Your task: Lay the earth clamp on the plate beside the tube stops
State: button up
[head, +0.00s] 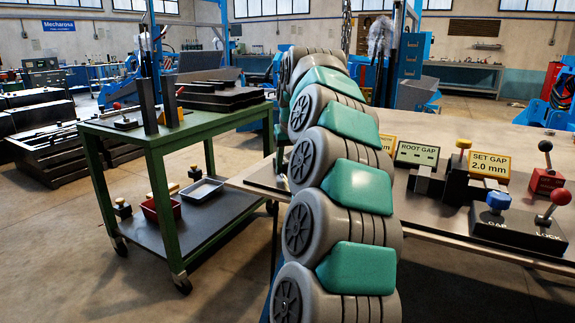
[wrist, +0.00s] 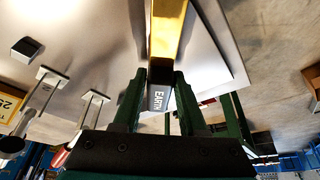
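The earth clamp (wrist: 159,97), a dark block lettered EARTH with a brass-coloured bar (wrist: 166,30), sits between the fingers of my gripper (wrist: 160,80) in the wrist view. The green fingers close on its sides. A broad grey metal surface (wrist: 105,40), which looks like the plate, lies beyond the clamp. Whether the clamp touches it I cannot tell. Metal posts with square ends, perhaps the tube stops, stand at left in the wrist view (wrist: 50,76) (wrist: 94,97). In the head view my arm hides the gripper and clamp.
The bench (head: 430,215) at right carries a ROOT GAP sign (head: 417,153), a SET GAP sign (head: 489,164), dark fixture blocks, and a box with blue (head: 498,201) and red (head: 560,197) knobs. A green trolley (head: 160,140) stands at left, with bare floor before it.

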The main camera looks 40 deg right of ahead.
jog(key=o, duration=0.4)
jog(key=shift+c, duration=0.2)
jog(key=p+v, duration=0.1)
jog(key=v, duration=1.1)
jog(key=shift+r, duration=0.15)
